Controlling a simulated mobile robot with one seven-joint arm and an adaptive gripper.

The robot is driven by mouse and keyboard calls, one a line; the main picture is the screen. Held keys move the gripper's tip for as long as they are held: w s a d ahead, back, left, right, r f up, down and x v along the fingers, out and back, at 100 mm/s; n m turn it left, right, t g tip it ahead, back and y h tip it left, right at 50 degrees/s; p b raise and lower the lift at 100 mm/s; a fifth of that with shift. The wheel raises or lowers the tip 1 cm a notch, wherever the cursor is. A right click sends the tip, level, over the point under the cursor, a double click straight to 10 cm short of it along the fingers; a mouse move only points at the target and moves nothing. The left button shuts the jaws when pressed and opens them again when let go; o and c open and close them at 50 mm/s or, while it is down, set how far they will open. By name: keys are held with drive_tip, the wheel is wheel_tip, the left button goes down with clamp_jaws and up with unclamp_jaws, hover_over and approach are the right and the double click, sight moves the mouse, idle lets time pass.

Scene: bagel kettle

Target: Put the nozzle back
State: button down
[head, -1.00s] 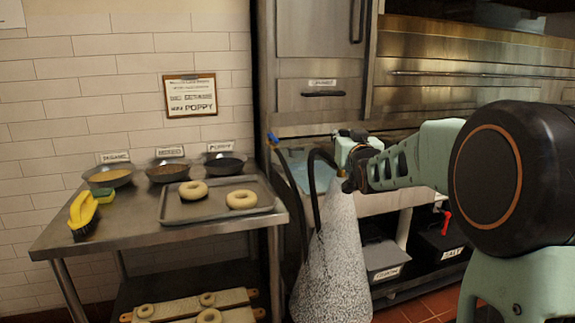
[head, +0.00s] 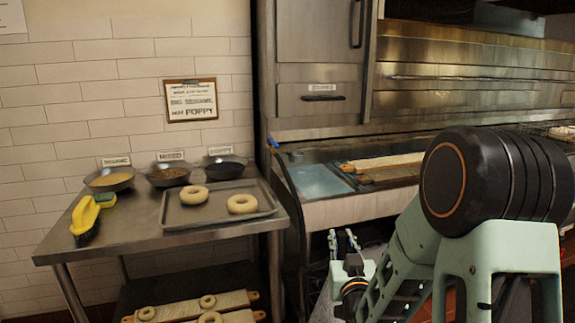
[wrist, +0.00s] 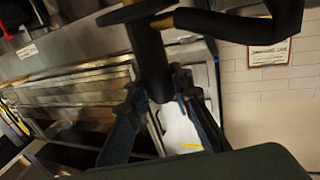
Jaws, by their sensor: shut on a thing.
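My gripper (wrist: 160,98) is shut on a dark nozzle (wrist: 150,55), with a thick black hose bending off to the upper right in the wrist view. In the head view my gripper (head: 344,240) points upward, low in front of the kettle's front wall. The nozzle is hard to make out there. A black hose (head: 287,185) hangs at the kettle's left corner, with a blue piece (head: 273,141) at its top. A pale speckled patch, perhaps spray, shows just left of my gripper.
The kettle (head: 318,182) holds bluish water, with boards (head: 385,163) to its right. A steel table (head: 150,239) at left bears a tray (head: 250,216) with two bagels, several bowls and a yellow brush (head: 85,215). More bagels lie on boards below.

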wheel_tip(320, 180, up, 26)
drive_tip(key=p, duration=2.5)
drive_tip(key=shift+w+r, duration=0.1)
